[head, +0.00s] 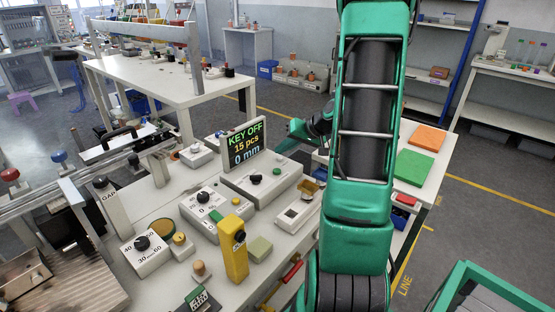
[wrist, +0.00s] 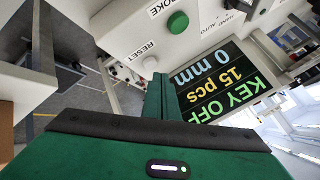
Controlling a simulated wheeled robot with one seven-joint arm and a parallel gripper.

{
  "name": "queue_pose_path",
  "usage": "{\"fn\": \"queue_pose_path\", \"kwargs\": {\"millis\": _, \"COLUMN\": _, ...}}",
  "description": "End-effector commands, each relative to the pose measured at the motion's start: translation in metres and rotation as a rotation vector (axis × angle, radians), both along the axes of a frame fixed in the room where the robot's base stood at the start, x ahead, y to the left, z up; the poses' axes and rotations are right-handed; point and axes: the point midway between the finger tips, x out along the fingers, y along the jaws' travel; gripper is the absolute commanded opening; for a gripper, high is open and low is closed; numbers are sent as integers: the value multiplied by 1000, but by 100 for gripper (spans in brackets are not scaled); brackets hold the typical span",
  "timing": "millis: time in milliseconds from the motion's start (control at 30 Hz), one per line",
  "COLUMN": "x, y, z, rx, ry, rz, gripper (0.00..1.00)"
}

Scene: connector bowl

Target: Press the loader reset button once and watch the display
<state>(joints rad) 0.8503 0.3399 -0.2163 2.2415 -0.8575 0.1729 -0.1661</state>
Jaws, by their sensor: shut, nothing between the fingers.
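The display (head: 246,145) stands upright on the bench and reads KEY OFF, 15 pcs, 0 mm. In the wrist view the same display (wrist: 222,82) appears upside down at the right. A small white button (wrist: 150,62) sits beside the word RESET on a pale panel in the wrist view. A larger green button (wrist: 178,22) is on that panel further up. My gripper (wrist: 160,80) is shut and empty, its green fingertips close to the white button; I cannot tell whether they touch it.
Control boxes with black knobs (head: 255,179) (head: 203,197) crowd the bench around the display. A yellow post (head: 235,255) stands in front. Orange (head: 427,138) and green (head: 414,165) slabs lie to the right of my arm. The floor at far right is mostly clear.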

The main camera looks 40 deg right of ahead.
Motion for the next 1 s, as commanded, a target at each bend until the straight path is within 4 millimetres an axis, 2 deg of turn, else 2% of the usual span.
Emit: {"fn": "queue_pose_path", "kwargs": {"millis": 1000, "x": -1, "y": 0, "z": -10, "rx": 0, "ry": 0, "rz": 0, "gripper": 0}}
